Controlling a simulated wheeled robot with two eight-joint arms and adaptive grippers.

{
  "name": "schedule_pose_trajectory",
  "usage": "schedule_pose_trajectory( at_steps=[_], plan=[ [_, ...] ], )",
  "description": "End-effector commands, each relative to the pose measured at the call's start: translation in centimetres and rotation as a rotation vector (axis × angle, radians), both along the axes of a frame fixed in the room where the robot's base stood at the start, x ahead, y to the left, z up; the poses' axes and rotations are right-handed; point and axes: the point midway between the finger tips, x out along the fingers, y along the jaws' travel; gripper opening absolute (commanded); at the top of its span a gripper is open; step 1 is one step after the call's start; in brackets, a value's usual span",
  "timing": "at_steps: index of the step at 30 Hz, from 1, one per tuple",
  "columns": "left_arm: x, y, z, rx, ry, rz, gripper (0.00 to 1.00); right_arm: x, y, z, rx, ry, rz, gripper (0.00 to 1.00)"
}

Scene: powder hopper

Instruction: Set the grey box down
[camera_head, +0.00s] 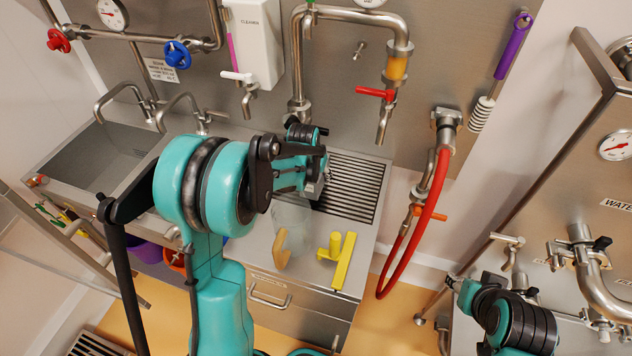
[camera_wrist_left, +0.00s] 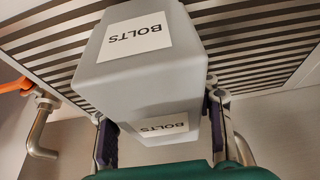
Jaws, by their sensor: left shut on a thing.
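The grey box (camera_wrist_left: 150,75) with white BOLTS labels fills the middle of the left wrist view. It sits between the two fingers of my left gripper (camera_wrist_left: 162,130), which is shut on it. Behind the box is the slatted drain grate (camera_wrist_left: 270,45); I cannot tell whether the box touches it. In the head view my left gripper (camera_head: 312,180) is over the left part of the grate (camera_head: 355,185), and my arm mostly hides the box. My right gripper (camera_head: 455,283) is at the lower right, too small to tell open from shut.
A red hose (camera_head: 428,205) loops at the right. The grate's right part is clear.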

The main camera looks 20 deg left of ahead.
Motion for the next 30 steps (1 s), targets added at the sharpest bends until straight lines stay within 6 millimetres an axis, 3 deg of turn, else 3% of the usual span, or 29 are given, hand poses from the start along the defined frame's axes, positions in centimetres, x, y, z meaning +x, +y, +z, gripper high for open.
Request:
schedule_pose_trajectory(
  at_steps=[5, 16, 17, 19, 30],
  plan=[
    [0.0, 0.0, -2.8, 0.000, 0.000, 0.000, 0.14, 0.0, 0.0, -1.1, 0.000, 0.000, 0.000, 0.40],
    [0.0, -0.1, -3.2, 0.000, 0.000, 0.000, 0.14, 0.0, 0.0, -1.4, 0.000, 0.000, 0.000, 0.40],
    [0.0, -0.1, -3.3, 0.000, 0.000, 0.000, 0.54, 0.0, 0.0, -1.4, 0.000, 0.000, 0.000, 0.40],
    [0.0, -0.1, -3.2, 0.000, 0.000, 0.000, 0.73, 0.0, 0.0, -1.3, 0.000, 0.000, 0.000, 0.40],
    [0.0, -0.1, -2.8, 0.000, 0.000, 0.000, 0.73, 0.0, 0.0, -1.0, 0.000, 0.000, 0.000, 0.40]
  ],
)
